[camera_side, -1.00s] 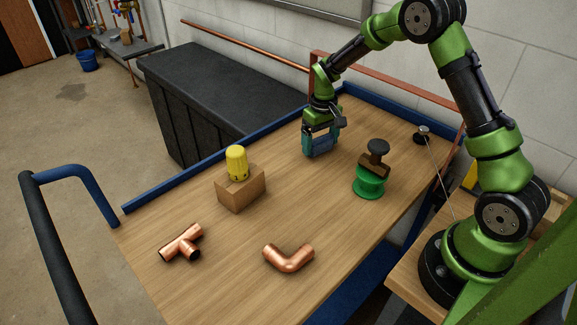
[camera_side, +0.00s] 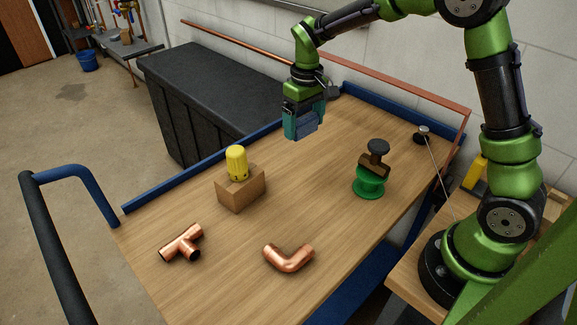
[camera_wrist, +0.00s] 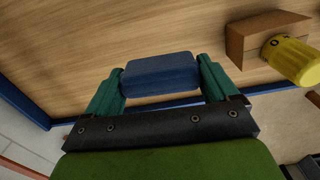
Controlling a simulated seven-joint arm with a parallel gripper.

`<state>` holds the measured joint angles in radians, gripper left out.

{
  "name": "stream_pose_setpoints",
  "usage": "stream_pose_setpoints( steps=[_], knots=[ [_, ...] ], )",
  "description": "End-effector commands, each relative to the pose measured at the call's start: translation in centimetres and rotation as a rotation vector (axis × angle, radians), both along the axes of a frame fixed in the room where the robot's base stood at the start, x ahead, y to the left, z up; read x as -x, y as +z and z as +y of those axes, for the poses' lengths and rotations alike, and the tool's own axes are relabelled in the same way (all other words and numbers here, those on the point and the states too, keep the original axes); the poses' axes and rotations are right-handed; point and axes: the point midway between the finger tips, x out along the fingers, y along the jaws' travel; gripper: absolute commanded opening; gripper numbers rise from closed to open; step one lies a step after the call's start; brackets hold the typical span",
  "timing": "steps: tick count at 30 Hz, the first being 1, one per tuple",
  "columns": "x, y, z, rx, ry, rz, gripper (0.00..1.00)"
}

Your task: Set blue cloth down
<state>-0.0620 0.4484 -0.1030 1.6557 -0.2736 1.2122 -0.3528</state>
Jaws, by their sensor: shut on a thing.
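The blue cloth (camera_wrist: 160,73) is a folded, block-like bundle between the two teal fingers of my gripper (camera_wrist: 160,80) in the wrist view. My gripper is shut on it. In the side view my gripper (camera_side: 303,122) points down with the blue cloth (camera_side: 305,126) at its fingertips, held above the far part of the wooden table top (camera_side: 255,250). The cloth appears clear of the table.
A copper tee (camera_side: 182,243) and a copper elbow (camera_side: 288,258) lie in front.

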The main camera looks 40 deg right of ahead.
Motion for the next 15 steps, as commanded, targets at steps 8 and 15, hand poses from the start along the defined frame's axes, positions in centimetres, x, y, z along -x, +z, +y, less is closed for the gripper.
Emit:
stream_pose_setpoints(
  steps=[8,15],
  knots=[
    [6.8,-1.3,9.2,0.002,0.114,0.009,0.56],
    [8.8,-3.8,9.6,0.009,0.049,0.013,0.56]
  ],
)
